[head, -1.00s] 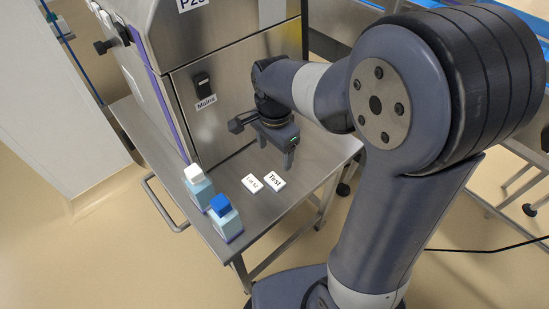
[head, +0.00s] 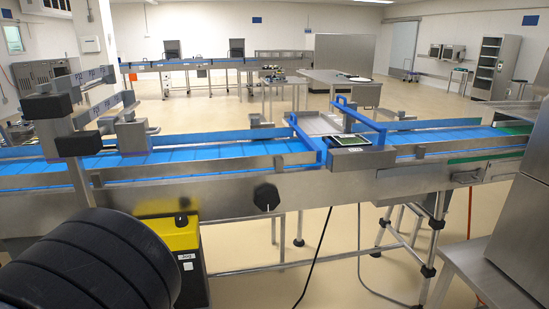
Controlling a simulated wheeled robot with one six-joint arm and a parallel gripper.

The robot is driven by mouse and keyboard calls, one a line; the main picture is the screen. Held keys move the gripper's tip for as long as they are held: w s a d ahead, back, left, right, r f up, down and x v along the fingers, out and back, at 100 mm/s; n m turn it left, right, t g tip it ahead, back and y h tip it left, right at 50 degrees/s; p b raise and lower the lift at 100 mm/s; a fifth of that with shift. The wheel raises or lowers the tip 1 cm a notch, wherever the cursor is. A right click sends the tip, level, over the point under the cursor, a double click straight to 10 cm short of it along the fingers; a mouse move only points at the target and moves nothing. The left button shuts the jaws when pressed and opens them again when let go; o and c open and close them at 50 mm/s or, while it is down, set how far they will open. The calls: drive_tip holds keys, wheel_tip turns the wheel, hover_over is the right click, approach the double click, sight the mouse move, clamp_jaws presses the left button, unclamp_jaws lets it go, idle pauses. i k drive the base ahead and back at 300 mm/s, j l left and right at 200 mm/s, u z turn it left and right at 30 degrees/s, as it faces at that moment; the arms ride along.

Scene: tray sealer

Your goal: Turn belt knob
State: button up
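The belt knob (head: 267,197) is a black, many-sided knob with a small pale mark at its lower edge. It sits on the front steel side of the conveyor (head: 340,188), near the middle of the head view. The blue belt (head: 220,152) runs above it. My gripper is out of view, so its fingers and anything in them are hidden. Only a dark ribbed part of my arm shows at the lower left. Nothing covers the knob.
A yellow and black box (head: 178,235) stands below the conveyor, left of the knob. A blue guard frame (head: 305,140) and a small screen panel (head: 350,141) are on the conveyor to the right. A steel cabinet (head: 515,240) stands at the right edge. Cables hang below.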

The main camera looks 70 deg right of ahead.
sight(266, 198)
drive_tip(key=z, duration=2.75)
